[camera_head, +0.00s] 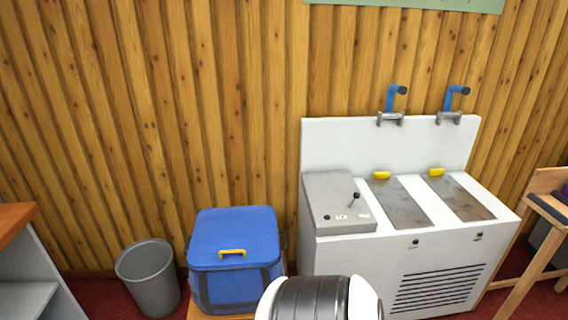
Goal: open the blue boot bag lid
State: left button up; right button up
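The blue boot bag (228,290) stands upright on a small wooden stand, left of the white machine. Its blue lid (235,229) lies flat and looks closed. A yellow handle (232,253) sits at the lid's front edge. A white and dark grey rounded part at the bottom middle looks like mine. It stands in front of the bag's lower right side and the machine's lower left. Neither of my grippers is in view.
A white machine (440,250) with a grey control box (338,202) stands right of the bag. A grey bin (150,280) stands left of it. A wooden-topped shelf (15,222) is at far left, a wooden chair (530,250) at far right. Wooden wall behind.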

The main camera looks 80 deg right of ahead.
aim_at(229, 236)
jog(key=z, duration=2.05)
